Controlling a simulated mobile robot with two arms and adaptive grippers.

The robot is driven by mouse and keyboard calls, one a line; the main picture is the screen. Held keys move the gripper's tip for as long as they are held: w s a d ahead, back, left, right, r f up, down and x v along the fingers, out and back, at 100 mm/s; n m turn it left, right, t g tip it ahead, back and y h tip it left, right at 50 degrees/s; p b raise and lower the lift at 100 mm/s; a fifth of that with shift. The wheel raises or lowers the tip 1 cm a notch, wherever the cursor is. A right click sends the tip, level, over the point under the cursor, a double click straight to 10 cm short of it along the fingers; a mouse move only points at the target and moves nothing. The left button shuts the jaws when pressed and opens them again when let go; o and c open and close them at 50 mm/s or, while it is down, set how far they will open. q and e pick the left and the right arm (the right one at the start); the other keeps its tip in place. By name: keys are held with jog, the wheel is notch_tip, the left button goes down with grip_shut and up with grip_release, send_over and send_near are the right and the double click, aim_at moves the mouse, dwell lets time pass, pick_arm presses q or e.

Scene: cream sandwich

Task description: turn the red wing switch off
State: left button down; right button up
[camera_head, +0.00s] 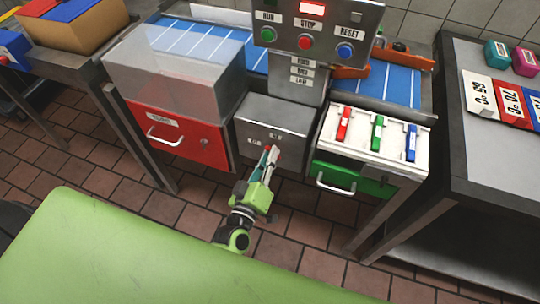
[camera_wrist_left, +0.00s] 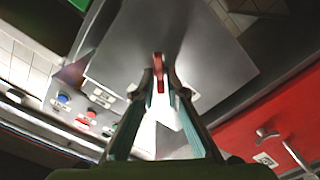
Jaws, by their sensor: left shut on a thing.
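The red wing switch (camera_wrist_left: 158,66) is on the front of a grey metal box (camera_head: 252,122), between a red and a green drawer. In the head view only small bits of red show at my fingertips. My left gripper (camera_head: 271,151) reaches up to this box from below. In the left wrist view its two fingertips (camera_wrist_left: 160,80) are closed on either side of the red wing, which stands upright between them. Labels sit beside the switch, too small to read. My right gripper is in neither view.
A red drawer (camera_head: 180,138) is left of the box and a green drawer (camera_head: 350,180) right of it. Above stands a control panel (camera_head: 318,28) with RUN, STOP and RESET buttons. A white tray (camera_head: 343,153) holds red, green and blue pieces.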

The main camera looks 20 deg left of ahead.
pick_arm(q)
jog(key=n, duration=0.3)
jog(key=n+b, duration=0.1)
jog(key=n, duration=0.4)
jog(key=shift+a+f+n+b, duration=0.1)
jog(key=shift+f+n+b, duration=0.15)
jog(key=shift+n+b, duration=0.15)
dwell(0.4)
jog(key=c, duration=2.2)
grip_release()
jog(key=s, duration=1.2)
jog(key=shift+a, duration=0.2)
